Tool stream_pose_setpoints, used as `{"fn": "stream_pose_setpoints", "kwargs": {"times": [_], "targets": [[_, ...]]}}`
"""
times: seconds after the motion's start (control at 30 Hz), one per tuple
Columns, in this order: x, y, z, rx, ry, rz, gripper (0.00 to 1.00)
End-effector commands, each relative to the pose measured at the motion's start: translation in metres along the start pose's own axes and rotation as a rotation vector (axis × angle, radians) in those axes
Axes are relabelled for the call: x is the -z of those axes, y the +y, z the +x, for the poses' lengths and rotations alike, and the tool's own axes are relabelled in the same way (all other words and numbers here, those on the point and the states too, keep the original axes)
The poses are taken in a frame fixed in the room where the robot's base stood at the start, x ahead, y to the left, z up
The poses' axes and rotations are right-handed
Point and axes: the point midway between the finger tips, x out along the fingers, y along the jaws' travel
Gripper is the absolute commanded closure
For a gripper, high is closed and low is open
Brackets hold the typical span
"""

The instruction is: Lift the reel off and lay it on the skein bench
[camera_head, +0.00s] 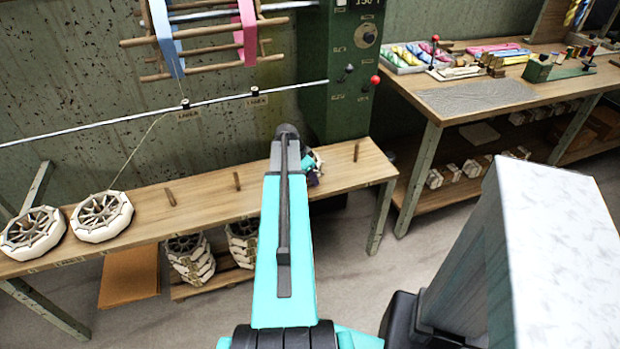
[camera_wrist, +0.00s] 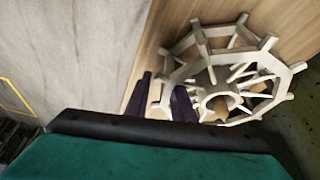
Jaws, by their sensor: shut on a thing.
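In the wrist view an empty pale octagonal reel (camera_wrist: 205,75) with spokes and a round hub lies over a wooden surface. The dark fingers of my gripper (camera_wrist: 163,97) stand on either side of a bar at its near left edge, shut on it. A bench with coloured skeins (camera_head: 478,97) stands at the right. Another reel frame (camera_head: 190,48), with a blue and a pink skein, is at the wall.
On the low peg bench (camera_head: 205,202), two white spoked wheels (camera_head: 101,216) lie at the left and upright pegs (camera_head: 237,181) stick up. A thread runs up from one wheel. A green machine post (camera_head: 352,80) with a red knob stands behind. Grey floor lies in front.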

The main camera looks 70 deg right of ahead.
Motion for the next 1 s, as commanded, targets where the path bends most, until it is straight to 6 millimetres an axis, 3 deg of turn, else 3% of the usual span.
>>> {"fn": "stream_pose_setpoints", "kwargs": {"times": [0.27, 1.0], "targets": [[0.011, -0.001, -0.027, 0.003, 0.002, 0.0, 1.0], [0.057, -0.001, -0.137, 0.003, 0.002, 0.001, 1.0]]}}
